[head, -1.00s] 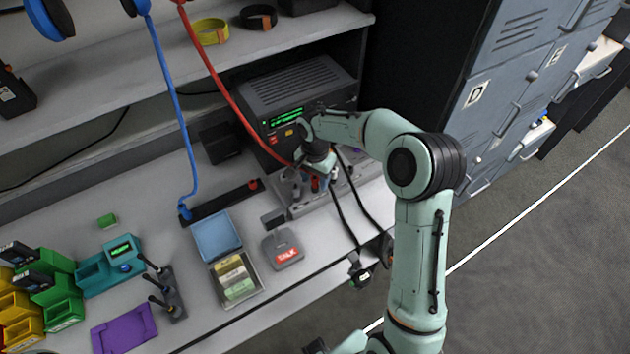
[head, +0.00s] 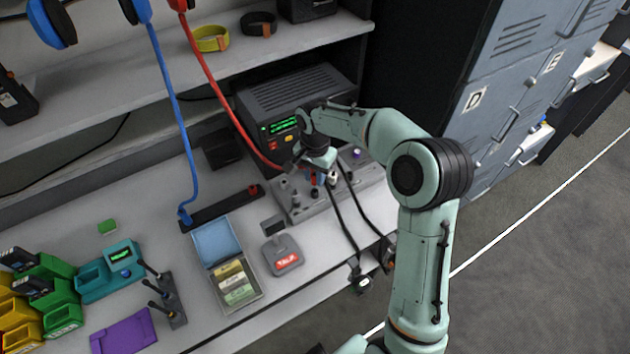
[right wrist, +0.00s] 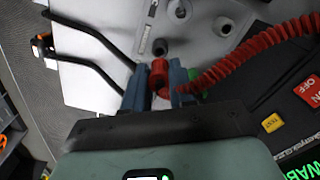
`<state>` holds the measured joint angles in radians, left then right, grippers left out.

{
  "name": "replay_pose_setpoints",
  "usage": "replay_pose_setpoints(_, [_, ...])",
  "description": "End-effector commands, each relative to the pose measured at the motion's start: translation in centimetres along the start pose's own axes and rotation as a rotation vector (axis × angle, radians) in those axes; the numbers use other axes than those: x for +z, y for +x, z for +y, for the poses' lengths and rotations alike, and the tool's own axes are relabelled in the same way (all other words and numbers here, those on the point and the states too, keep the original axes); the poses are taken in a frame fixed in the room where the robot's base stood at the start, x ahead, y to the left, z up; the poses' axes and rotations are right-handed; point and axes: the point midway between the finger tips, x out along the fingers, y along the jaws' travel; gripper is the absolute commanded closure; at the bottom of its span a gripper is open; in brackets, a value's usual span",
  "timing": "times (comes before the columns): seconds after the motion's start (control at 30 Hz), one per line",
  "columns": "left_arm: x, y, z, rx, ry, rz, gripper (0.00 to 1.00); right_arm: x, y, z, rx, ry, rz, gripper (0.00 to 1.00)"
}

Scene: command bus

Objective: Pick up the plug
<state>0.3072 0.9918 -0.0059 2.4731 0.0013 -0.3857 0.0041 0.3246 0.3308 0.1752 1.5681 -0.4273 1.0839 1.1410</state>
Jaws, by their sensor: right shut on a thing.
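The red plug (right wrist: 158,77) on the end of a red coiled cord (right wrist: 245,58) is between the two blue fingers of my right gripper (right wrist: 158,88) in the right wrist view. The gripper is shut on it. In the head view my right gripper (head: 317,176) is over the grey socket panel (head: 290,207), and the plug is mostly hidden by the fingers. A dark round socket (right wrist: 160,47) lies just beyond the plug; I cannot tell whether the two touch. My left gripper is not in view.
A black power unit (head: 300,100) with a green display stands behind the panel. Black cables (head: 340,218) hang over the bench's front edge. A grey TALK box (head: 282,254) and an open blue-lidded case (head: 218,250) are to the left. Grey lockers (head: 510,100) stand at right.

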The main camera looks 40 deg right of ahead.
Motion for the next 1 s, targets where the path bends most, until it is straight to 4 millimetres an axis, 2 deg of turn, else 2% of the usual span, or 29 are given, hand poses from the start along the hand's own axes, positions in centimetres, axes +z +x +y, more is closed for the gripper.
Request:
replay_pose_setpoints(0.03, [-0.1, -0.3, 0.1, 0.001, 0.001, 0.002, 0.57, -0.1, -1.6, -0.1, -0.006, 0.001, 0.004, 0.94])
replay_pose_setpoints(0.3, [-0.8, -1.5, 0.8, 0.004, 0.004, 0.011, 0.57, -0.1, -9.3, -0.2, -0.007, 0.000, 0.004, 0.94])
replay_pose_setpoints(0.5, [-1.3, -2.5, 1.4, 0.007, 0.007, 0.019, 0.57, 0.0, -13.7, -0.1, -0.006, -0.001, 0.003, 0.94])
replay_pose_setpoints(0.7, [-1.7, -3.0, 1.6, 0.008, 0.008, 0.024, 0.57, 0.0, -15.6, -0.1, -0.002, 0.000, 0.000, 0.94])
replay_pose_setpoints(1.0, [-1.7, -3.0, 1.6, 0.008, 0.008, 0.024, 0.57, 0.0, -15.9, 0.0, 0.000, 0.000, 0.000, 0.94])
